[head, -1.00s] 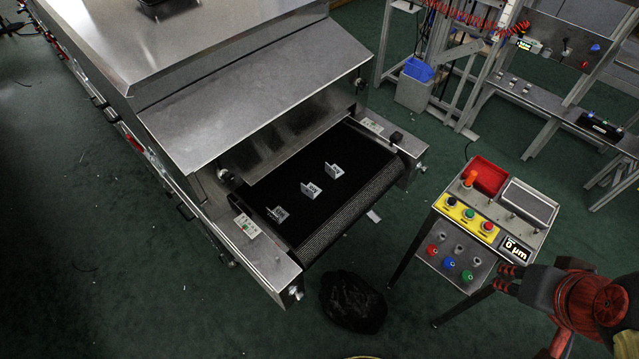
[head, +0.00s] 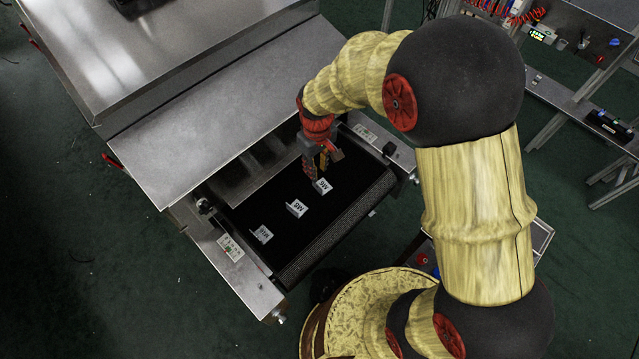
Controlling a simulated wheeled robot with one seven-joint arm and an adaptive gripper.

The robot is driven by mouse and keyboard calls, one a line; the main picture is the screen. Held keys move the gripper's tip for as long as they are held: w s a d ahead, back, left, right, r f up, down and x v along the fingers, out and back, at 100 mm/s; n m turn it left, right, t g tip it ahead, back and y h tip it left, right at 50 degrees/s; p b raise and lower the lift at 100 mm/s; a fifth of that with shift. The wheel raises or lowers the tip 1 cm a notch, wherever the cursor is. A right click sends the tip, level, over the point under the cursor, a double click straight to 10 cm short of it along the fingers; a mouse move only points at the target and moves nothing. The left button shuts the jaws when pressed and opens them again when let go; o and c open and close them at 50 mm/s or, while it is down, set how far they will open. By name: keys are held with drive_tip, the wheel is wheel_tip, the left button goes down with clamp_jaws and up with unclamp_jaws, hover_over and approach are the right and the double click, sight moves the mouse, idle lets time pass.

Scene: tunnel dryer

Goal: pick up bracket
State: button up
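Three small light-grey brackets with dark lettering stand in a row on the black conveyor belt (head: 275,215) at the dryer mouth. The far-right bracket (head: 324,186) is right under my gripper (head: 318,177). The middle bracket (head: 297,208) and the near-left bracket (head: 263,234) stand clear of it. My gripper points down, its fingers just behind and above the far-right bracket. Whether the fingers touch the bracket, and how far apart they are, is too small to tell.
The dryer's sloped metal hood (head: 220,110) is close to the left of my gripper. Metal side rails (head: 237,268) flank the belt. A workbench (head: 560,100) stands at the back right.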

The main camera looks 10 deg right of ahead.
sight(317, 184)
wheel_tip(317, 184, down, 3)
drive_tip(key=shift+r+b, duration=0.1)
drive_tip(key=shift+b, duration=0.25)
drive_tip(key=shift+s+a+f+b, duration=0.15)
drive_tip(key=shift+f+b, duration=0.2)
drive_tip(key=shift+f, duration=0.6)
drive_tip(key=shift+s+d+f+b, duration=0.1)
drive_tip(key=shift+f+b, duration=0.2)
drive_tip(key=shift+f, duration=0.6)
drive_tip(key=shift+s+a+f+b, duration=0.15)
drive_tip(key=shift+f+b, duration=0.2)
drive_tip(key=shift+f, duration=0.6)
drive_tip(key=shift+d, duration=0.1)
drive_tip(key=shift+c, duration=1.2)
clamp_jaws()
